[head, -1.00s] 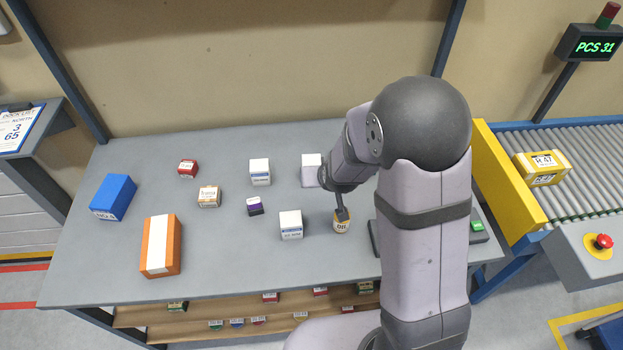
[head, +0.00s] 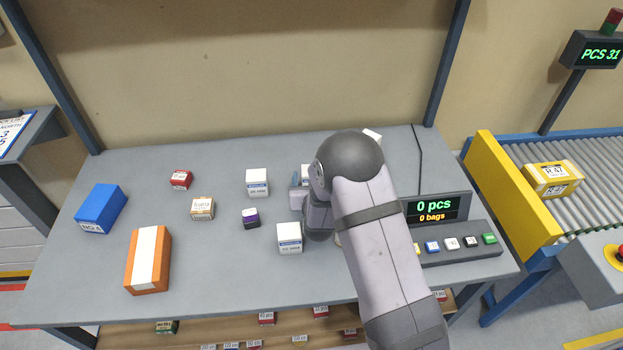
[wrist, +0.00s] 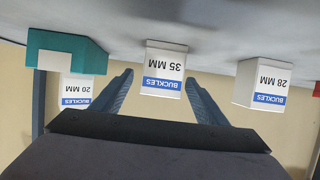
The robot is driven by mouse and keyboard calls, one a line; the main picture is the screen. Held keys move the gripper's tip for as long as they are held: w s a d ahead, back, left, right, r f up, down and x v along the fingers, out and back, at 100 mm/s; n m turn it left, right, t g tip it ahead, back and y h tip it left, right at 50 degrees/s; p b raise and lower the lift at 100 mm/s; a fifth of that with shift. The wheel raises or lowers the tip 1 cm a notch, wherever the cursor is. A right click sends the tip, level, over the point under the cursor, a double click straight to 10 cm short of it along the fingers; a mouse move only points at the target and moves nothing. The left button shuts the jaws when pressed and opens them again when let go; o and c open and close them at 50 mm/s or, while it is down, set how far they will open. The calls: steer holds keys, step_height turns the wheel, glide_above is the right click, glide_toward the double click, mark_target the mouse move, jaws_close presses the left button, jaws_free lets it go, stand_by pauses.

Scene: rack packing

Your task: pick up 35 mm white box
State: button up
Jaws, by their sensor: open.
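The 35 mm white box (wrist: 163,68) with a blue "BUCKLES" label shows upside down in the wrist view, centred between and beyond my two fingers. In the head view I take it to be the white box (head: 306,169) mostly hidden behind my gripper and arm. My gripper (wrist: 158,80) is open and empty, its fingers pointing towards the box; I see no contact. In the head view my gripper (head: 300,180) is low over the table, partly covered by my arm.
The 28 mm white box (wrist: 262,84) and 20 mm white box (wrist: 77,90) flank it, with a teal block (wrist: 68,50) near the latter. Another white box (head: 289,238) stands nearer, beside my arm. A purple box (head: 250,218) and control panel (head: 458,242) are on the table.

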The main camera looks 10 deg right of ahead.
steer(key=shift+f+p+x, duration=0.1)
steer(key=shift+p+x, duration=0.45)
steer(key=shift+x, duration=1)
steer(key=shift+f+p+x, duration=0.15)
steer(key=shift+p+x, duration=0.35)
steer(key=shift+x, duration=1.05)
steer(key=shift+s+a, duration=0.1)
steer(key=c, duration=1.3)
steer(key=shift+o, duration=0.2)
steer(key=shift+r, duration=0.25)
step_height(320, 180, up, 10)
steer(key=b, duration=0.2)
steer(key=shift+f, duration=0.2)
